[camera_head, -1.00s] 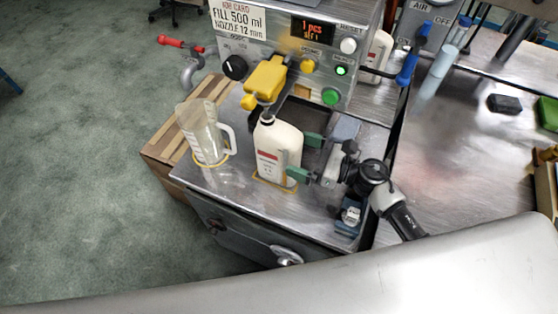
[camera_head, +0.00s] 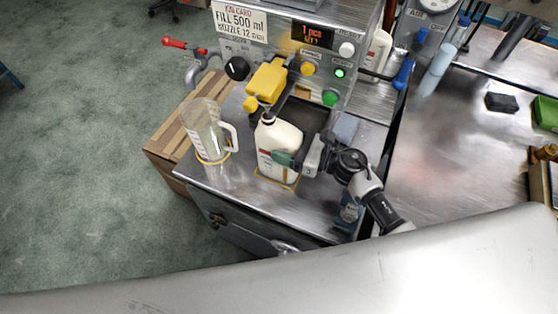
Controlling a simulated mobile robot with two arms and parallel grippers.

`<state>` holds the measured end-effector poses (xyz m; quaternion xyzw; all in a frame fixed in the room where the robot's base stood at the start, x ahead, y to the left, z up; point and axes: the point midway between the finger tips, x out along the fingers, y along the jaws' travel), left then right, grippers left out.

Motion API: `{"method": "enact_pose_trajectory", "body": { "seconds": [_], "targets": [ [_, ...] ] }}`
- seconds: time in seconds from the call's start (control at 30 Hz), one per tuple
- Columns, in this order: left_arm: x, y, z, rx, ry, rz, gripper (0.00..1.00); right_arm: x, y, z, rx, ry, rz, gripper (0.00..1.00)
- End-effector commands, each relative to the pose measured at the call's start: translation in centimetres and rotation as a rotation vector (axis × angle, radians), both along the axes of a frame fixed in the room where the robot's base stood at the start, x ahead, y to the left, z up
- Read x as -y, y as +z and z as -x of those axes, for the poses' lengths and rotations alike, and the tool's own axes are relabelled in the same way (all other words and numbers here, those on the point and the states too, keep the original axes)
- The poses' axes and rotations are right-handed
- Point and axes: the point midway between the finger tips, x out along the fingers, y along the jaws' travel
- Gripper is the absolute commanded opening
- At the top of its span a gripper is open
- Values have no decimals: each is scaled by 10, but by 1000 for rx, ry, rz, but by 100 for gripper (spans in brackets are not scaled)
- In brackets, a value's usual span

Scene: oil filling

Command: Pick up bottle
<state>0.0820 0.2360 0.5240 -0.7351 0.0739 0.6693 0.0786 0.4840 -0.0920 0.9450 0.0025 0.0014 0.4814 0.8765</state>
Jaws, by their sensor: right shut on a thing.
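A white bottle (camera_head: 282,136) with a red and white label stands upright on the metal table, on a yellow outlined spot under the yellow filling nozzle (camera_head: 266,82). My right gripper (camera_head: 284,158) comes in from the right and is shut on the bottle at mid height. One green finger shows across the front of the bottle; the other finger is hidden. I cannot tell whether the bottle is lifted off the table. My left gripper is not in view.
A clear measuring jug (camera_head: 207,132) stands on the table left of the bottle. The filling machine's panel (camera_head: 290,45) with knobs and buttons rises behind. A wooden crate (camera_head: 172,139) is at the left. The right metal bench (camera_head: 452,140) has mostly clear room.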

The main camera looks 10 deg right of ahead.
Motion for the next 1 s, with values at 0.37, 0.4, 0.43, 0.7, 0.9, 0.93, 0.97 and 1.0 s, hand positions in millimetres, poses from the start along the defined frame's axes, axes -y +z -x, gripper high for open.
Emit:
{"method": "enact_pose_trajectory", "body": {
  "seconds": [0.37, 0.4, 0.43, 0.7, 0.9, 0.93, 0.97, 1.0],
  "targets": [
    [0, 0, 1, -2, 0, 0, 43, 0, 1, 0, 2, 0, -2, 5],
    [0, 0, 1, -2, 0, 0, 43, 0, 1, 0, 2, 0, -1, 5],
    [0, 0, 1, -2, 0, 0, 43, 0, 1, 0, 2, 0, -1, 5],
    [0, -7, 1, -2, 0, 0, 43, 0, 4, 0, 4, 0, 0, 5],
    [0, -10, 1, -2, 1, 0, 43, -6, 6, 9, 2, 1, -1, 5],
    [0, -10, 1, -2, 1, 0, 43, -8, 6, 11, 2, 1, -1, 5],
    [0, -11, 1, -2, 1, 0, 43, -9, 6, 13, 3, 1, -1, 5],
    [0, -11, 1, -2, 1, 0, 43, -12, 6, 17, 2, 2, -1, 5]
  ]
}}
